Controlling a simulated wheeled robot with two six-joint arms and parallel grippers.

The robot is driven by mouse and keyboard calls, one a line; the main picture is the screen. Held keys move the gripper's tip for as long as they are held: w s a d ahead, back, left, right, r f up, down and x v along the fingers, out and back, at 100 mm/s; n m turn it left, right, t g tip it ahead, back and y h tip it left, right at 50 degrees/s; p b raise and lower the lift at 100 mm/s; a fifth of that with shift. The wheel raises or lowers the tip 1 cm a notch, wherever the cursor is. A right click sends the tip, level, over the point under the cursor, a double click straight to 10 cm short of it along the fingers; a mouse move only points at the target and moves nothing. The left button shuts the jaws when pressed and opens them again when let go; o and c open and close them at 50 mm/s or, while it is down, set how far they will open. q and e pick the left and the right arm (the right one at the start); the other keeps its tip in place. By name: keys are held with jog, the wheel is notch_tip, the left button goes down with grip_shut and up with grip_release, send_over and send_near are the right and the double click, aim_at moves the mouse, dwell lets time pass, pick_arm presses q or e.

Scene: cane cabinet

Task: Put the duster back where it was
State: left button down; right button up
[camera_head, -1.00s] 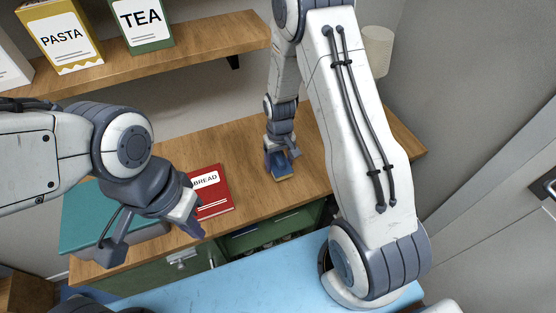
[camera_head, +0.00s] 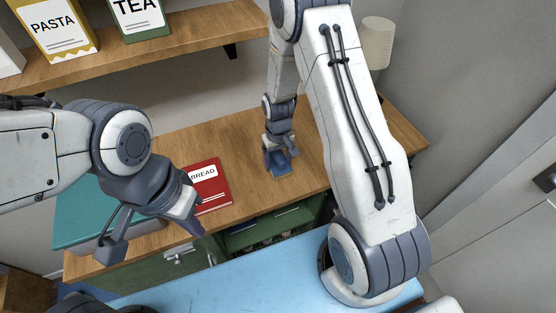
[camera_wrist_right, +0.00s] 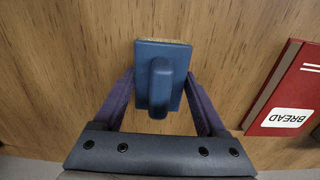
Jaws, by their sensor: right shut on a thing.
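The duster is a blue block with a raised blue grip and a thin pale edge; it shows in the right wrist view (camera_wrist_right: 160,80) and small in the head view (camera_head: 281,169). It is at the wooden counter top, right of the red book. My right gripper (camera_head: 279,158) points down with its fingers on both sides of the duster, shut on it. In the right wrist view the fingers (camera_wrist_right: 160,95) flank the block. Whether the duster touches the wood is unclear. My left gripper (camera_head: 152,236) is open and empty, in front of the counter's left part.
A red BREAD book (camera_head: 208,187) lies on the counter (camera_head: 330,150), left of the duster. A teal-topped box (camera_head: 80,213) is at the left. A shelf (camera_head: 150,50) with PASTA (camera_head: 55,28) and TEA boxes (camera_head: 138,15) hangs above. Green drawers (camera_head: 265,232) are below.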

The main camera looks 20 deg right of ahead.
aim_at(277, 157)
jog(key=shift+f, duration=0.4)
jog(key=o, duration=1.3)
notch_tip(277, 157, up, 10)
jog(key=shift+r+b, duration=0.2)
jog(key=shift+b, duration=0.45)
jog(key=shift+s+a+r, duration=0.1)
jog(key=shift+a+r, duration=0.15)
jog(key=shift+r, duration=0.05)
jog(key=s+a+r+n, duration=0.4)
jog(key=s+a+r, duration=0.5)
jog(key=s+a, duration=0.2)
jog(key=s+a+r+n, duration=0.1)
jog(key=s, duration=0.3)
jog(key=s+r+n, duration=0.1)
jog(key=s, duration=0.3)
jog(key=s+a+r+n+y, duration=0.1)
jog(key=s, duration=0.3)
jog(key=shift+s+a+r, duration=0.15)
jog(key=shift+s+a, duration=0.1)
jog(key=shift+a, duration=0.1)
